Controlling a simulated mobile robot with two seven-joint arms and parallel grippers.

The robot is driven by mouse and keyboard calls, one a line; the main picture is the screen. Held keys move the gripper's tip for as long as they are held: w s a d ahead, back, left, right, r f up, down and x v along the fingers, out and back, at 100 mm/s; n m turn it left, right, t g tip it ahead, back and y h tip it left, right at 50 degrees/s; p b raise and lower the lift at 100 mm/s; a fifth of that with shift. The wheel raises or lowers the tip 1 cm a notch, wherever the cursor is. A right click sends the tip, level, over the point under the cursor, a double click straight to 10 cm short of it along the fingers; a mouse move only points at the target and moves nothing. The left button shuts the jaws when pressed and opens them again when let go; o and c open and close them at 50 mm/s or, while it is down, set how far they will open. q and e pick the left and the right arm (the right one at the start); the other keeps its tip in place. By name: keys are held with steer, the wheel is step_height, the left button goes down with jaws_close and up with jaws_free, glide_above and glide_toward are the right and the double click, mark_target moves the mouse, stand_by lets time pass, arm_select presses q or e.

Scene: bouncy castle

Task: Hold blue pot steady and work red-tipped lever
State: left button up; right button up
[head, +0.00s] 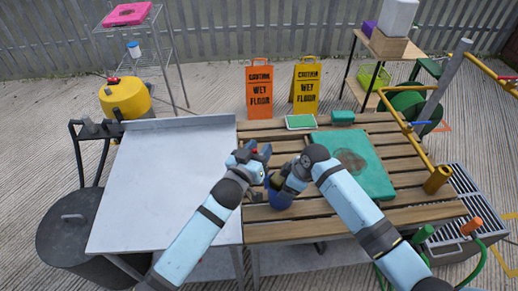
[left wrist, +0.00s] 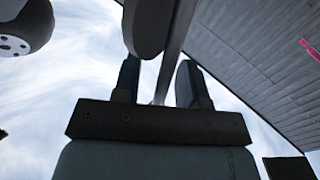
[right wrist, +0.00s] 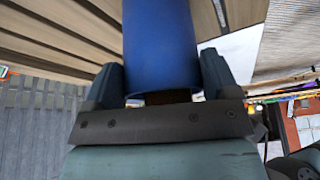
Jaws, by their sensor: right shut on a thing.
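The blue pot (head: 281,197) stands at the left part of the slatted wooden table, partly hidden by my right arm. My right gripper (head: 283,180) is shut on the blue pot; in the right wrist view the pot's blue wall (right wrist: 160,45) fills the space between the fingers. My left gripper (head: 262,152) is just above and left of the pot. A small red tip (head: 254,151) shows at it. In the left wrist view its fingers (left wrist: 158,85) stand apart, with a grey bar (left wrist: 178,45) passing between or behind them; contact cannot be told.
A bare grey metal table (head: 165,180) adjoins on the left. A green mat (head: 365,180) lies right of the pot. A green-and-white tray (head: 300,122) lies at the back, before orange (head: 259,92) and yellow (head: 306,85) wet-floor signs. A yellow post (head: 437,180) stands at the right.

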arm_select(q)
jaws_close()
steer(key=shift+d, duration=0.1)
steer(key=d+f+m+g+y, duration=0.1)
steer(key=d+m+g+y, duration=0.1)
steer(key=d+m, duration=0.3)
steer(key=shift+d+g+y, duration=0.4)
steer(key=shift+d+y, duration=0.2)
steer(key=shift+y, duration=0.2)
steer(key=shift+w+f, duration=0.1)
